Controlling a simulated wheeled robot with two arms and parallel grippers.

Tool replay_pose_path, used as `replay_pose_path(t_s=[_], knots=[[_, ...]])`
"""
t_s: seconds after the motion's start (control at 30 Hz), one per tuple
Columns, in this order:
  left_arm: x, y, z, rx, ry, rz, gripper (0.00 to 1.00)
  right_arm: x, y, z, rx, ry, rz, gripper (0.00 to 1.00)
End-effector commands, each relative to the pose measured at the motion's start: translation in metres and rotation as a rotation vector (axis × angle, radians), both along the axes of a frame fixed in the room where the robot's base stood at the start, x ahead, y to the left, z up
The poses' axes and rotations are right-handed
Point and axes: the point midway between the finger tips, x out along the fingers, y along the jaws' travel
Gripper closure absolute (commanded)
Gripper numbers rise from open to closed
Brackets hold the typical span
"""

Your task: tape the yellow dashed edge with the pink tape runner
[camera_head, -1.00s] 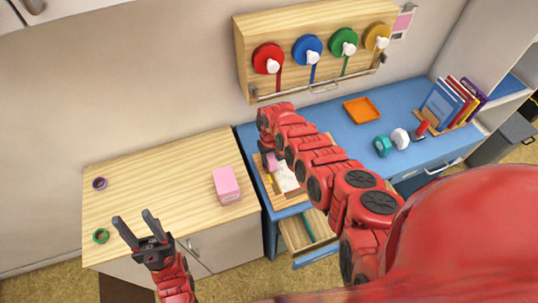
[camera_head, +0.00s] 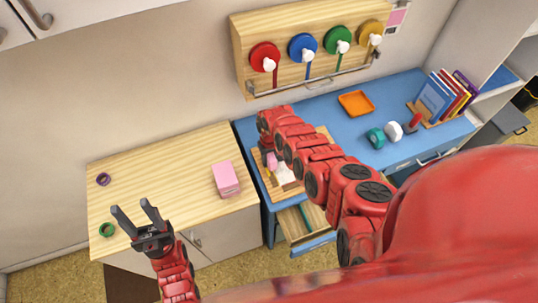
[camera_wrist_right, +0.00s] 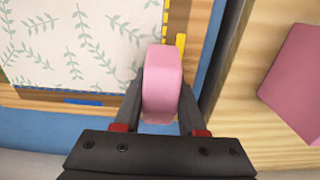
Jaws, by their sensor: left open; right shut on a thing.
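My right gripper (camera_wrist_right: 161,105) is shut on the pink tape runner (camera_wrist_right: 162,80), which stands between its fingers. In the head view the pink tape runner (camera_head: 271,160) shows small beside my red right arm. A cream sheet with green leaf sprigs (camera_wrist_right: 80,40) lies on a wooden board, left of the runner in the wrist view. The yellow dashed edge (camera_wrist_right: 166,17) runs along the sheet's right side, just above the runner in that view. The runner hides part of that edge; I cannot tell if it touches the sheet. My left gripper (camera_head: 136,217) is open and empty, near the wooden counter's front.
A pink box (camera_head: 226,179) stands on the wooden counter (camera_head: 160,185), also seen in the wrist view (camera_wrist_right: 298,85). Purple (camera_head: 103,179) and green (camera_head: 107,230) rings lie at its left. An orange tray (camera_head: 356,103) sits on the blue desk. A drawer (camera_head: 303,225) below is open.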

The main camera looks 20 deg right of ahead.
Motion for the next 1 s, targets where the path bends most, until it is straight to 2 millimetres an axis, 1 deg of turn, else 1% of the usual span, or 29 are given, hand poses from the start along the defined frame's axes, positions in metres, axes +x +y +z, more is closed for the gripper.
replay_pose_path(t_s=[0.03,0.53,0.67,1.0], knots=[[0.0,0.0,0.007,0.0,0.0,0.0,0.5,-0.004,0.0,0.003,0.001,0.004,0.0,1.0],[0.0,0.0,0.04,0.0,0.0,0.0,0.5,-0.026,0.0,0.003,0.001,0.001,0.001,1.0],[0.0,0.0,0.043,0.0,0.0,0.0,0.5,-0.029,0.0,0.001,0.001,0.002,0.001,1.0],[0.0,0.0,0.04,0.0,0.0,0.0,0.5,-0.028,0.0,-0.001,0.001,0.0,0.001,1.0]])
